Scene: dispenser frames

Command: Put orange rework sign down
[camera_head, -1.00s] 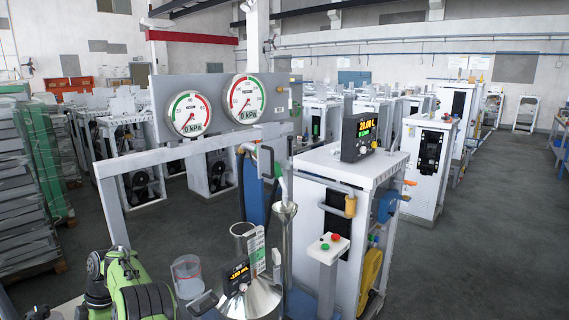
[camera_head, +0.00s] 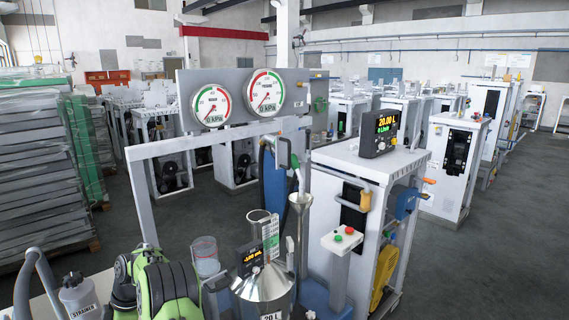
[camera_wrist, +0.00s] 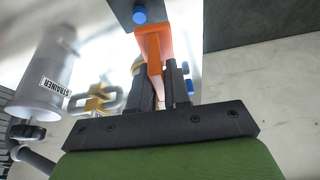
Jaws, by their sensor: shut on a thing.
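In the wrist view my gripper (camera_wrist: 167,88) is shut on an orange piece (camera_wrist: 154,45), which stands out between the two dark fingers. I take it for the orange rework sign; its face and any lettering cannot be read from here. A blue knob-like part (camera_wrist: 140,15) on a dark plate is close to its far end, and I cannot tell whether they touch. In the head view my green and black arm shows at the bottom left, but the gripper and the sign are not visible there.
A container labelled STRAINER (camera_head: 80,298) stands at the lower left, also in the wrist view (camera_wrist: 45,75). A clear beaker (camera_head: 205,258) and a steel 20 L can (camera_head: 262,283) are right of my arm. The dispenser frame (camera_head: 140,195) with two gauges rises behind.

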